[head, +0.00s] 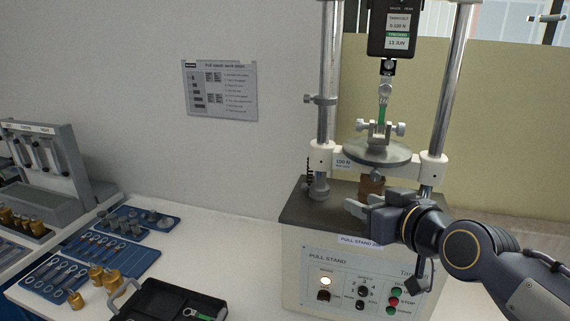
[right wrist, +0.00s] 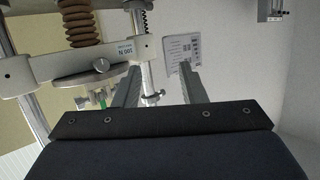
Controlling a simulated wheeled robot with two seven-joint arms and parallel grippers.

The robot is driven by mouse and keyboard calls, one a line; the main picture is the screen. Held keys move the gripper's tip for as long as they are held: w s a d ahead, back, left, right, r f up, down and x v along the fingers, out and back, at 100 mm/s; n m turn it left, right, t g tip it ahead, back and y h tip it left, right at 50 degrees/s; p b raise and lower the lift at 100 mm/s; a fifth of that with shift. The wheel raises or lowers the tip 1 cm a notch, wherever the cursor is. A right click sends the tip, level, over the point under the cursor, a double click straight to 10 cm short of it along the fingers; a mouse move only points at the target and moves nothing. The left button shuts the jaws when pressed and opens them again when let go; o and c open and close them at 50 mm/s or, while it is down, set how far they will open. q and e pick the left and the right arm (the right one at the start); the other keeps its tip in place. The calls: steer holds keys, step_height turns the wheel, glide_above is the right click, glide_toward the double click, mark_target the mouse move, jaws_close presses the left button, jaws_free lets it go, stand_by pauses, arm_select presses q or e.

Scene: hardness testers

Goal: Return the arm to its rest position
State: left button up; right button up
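My right gripper (head: 362,204) is in front of the pull stand (head: 300,245), above the front of its base and below the round plate (head: 376,151). In the right wrist view its two fingers (right wrist: 159,84) stand apart with nothing between them. A green strip (head: 382,112) hangs upright between the gauge's upper grip (head: 386,86) and the lower clamp (head: 379,133). A bit of green also shows in the right wrist view (right wrist: 103,98). My right arm comes in from the lower right. My left gripper is not in view.
Metal columns (head: 327,75) and the white crossbar (head: 321,158) stand close to the right gripper. Blue trays (head: 139,228) with metal parts, brass weights (head: 112,280) and a black case (head: 165,300) lie at left. A sheet (head: 220,90) hangs on the wall.

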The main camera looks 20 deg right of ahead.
steer(key=s+a+f+m+g+y, duration=0.1)
steer(key=s+a+f+g, duration=0.2)
steer(key=s+f, duration=0.6)
steer(key=s+a+f+m+g, duration=0.1)
steer(key=s+a+f+g, duration=0.2)
steer(key=s+f+g, duration=0.3)
steer(key=s+f, duration=0.3)
steer(key=f, duration=0.2)
steer(key=shift+a+f+m+y, duration=0.15)
steer(key=shift+f+m+y, duration=0.15)
steer(key=shift+f+y, duration=0.1)
steer(key=shift+r, duration=0.1)
